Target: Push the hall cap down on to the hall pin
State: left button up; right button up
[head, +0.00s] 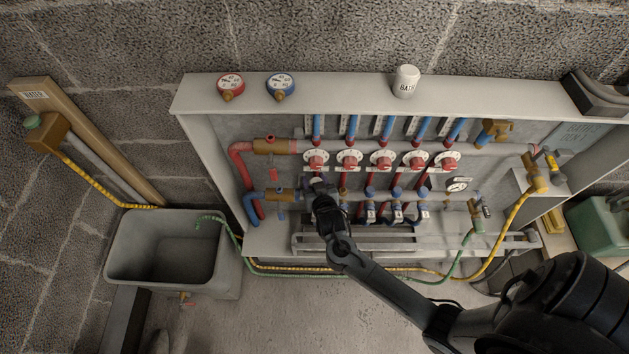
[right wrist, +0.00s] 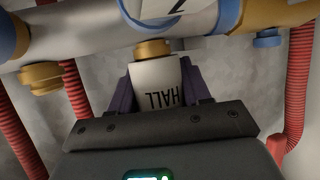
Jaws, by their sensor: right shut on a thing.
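My right gripper (head: 319,189) reaches into the wall cabinet at the lower manifold bar, left of the middle. In the right wrist view, its dark fingers (right wrist: 158,90) are shut on the hall cap (right wrist: 157,82), a white cap marked HALL. A brass fitting (right wrist: 152,48) shows right at the cap's far end, under the pipe. I cannot tell whether it is the hall pin or how far the cap sits on it. In the head view the gripper and wrist mostly hide the cap. My left gripper is not in view.
A white cap marked BATH (head: 406,82) and red (head: 231,86) and blue (head: 281,86) gauges stand on the cabinet top (head: 340,88). Red valve knobs (head: 382,160) and several pipes crowd the cabinet. A grey tub (head: 130,250) stands at lower left, with hoses along the floor.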

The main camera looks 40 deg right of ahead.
jog(key=shift+f, duration=0.1)
dwell(0.6)
jog(key=o, duration=1.1)
